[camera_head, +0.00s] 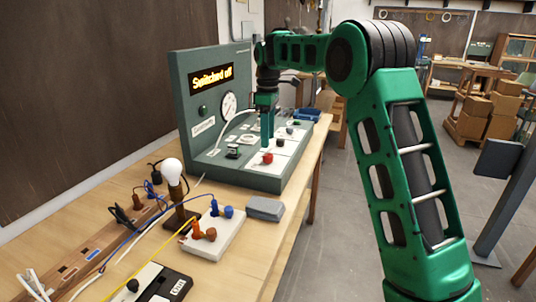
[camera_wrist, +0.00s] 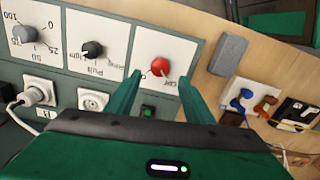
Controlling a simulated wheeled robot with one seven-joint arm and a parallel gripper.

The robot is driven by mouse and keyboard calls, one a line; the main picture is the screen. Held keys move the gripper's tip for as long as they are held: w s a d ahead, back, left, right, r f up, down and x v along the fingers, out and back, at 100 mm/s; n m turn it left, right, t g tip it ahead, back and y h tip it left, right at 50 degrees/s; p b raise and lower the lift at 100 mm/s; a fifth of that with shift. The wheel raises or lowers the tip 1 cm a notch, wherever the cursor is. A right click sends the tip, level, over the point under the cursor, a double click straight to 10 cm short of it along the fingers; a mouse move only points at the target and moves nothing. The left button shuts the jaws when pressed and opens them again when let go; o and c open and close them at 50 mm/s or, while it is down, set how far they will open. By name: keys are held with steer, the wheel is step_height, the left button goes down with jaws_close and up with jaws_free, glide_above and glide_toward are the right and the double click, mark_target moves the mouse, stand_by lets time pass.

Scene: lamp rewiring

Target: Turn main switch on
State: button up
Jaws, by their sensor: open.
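A red rotary knob (camera_head: 267,158) sits on a white plate on the panel's base. It also shows in the wrist view (camera_wrist: 160,65), between and just beyond my fingertips. My gripper (camera_head: 267,148) points down above the red knob. In the wrist view my gripper (camera_wrist: 160,78) is open, with one finger on each side of the knob and no visible contact. A small green-lit switch (camera_wrist: 148,111) lies nearer my palm. Which control is the main switch cannot be told.
A grey box (camera_head: 265,209), a bulb on a stand (camera_head: 172,173) and a white terminal block (camera_head: 213,240) with wires lie on the bench nearby. The space above the bench is open.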

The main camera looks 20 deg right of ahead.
mark_target(268, 154)
step_height(268, 154, down, 7)
steer(key=shift+r, duration=0.15)
steer(key=shift+c, duration=0.6)
steer(key=c, duration=0.9)
steer(key=shift+d, duration=0.2)
steer(key=shift+c, duration=0.2)
steer(key=shift+a, duration=0.1)
